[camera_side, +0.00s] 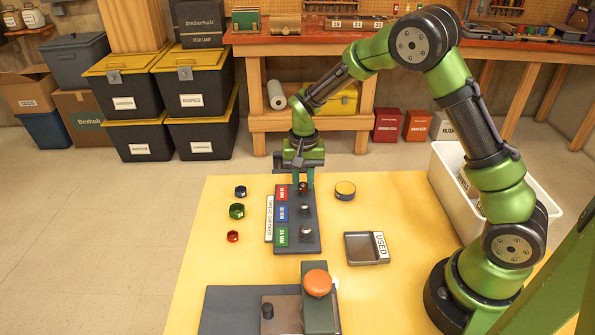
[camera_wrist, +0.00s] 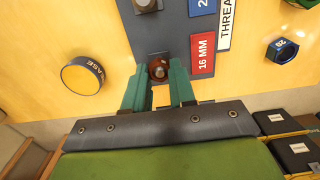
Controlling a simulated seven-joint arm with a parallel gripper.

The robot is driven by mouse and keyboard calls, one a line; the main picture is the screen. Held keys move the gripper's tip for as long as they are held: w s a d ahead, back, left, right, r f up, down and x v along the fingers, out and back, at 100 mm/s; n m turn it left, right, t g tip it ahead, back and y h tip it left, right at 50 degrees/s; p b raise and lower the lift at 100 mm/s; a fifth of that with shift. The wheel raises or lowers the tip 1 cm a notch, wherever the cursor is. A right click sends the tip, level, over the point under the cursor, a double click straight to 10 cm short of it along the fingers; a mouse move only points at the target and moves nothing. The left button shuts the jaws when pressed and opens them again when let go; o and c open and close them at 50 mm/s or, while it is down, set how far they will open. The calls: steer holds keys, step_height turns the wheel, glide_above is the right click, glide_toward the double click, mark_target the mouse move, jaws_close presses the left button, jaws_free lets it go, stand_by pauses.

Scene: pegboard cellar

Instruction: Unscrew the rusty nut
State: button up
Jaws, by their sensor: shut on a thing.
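The rusty nut (camera_wrist: 158,71) is reddish brown and sits on the dark thread checker board (camera_wrist: 168,34), beside the red 16 MM label (camera_wrist: 202,54). In the side view the nut (camera_side: 303,187) shows at the board's far end. My gripper (camera_wrist: 160,82) has its two green fingers on either side of the nut, shut on it. In the side view my gripper (camera_side: 303,182) points straight down over the board (camera_side: 312,243). Two bare posts (camera_side: 305,231) stand by the blue and green labels. The nut's underside and thread are hidden.
Loose blue (camera_side: 240,191), green (camera_side: 237,211) and red (camera_side: 232,236) nuts lie left of the board. A yellow-lidded grease tin (camera_side: 345,190) stands right. A USED tray (camera_side: 367,262) is at the near right. A press-like device with an orange knob (camera_side: 317,283) stands in front.

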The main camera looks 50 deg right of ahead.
steer(key=shift+r, duration=0.15)
steer(key=shift+r, duration=2.2)
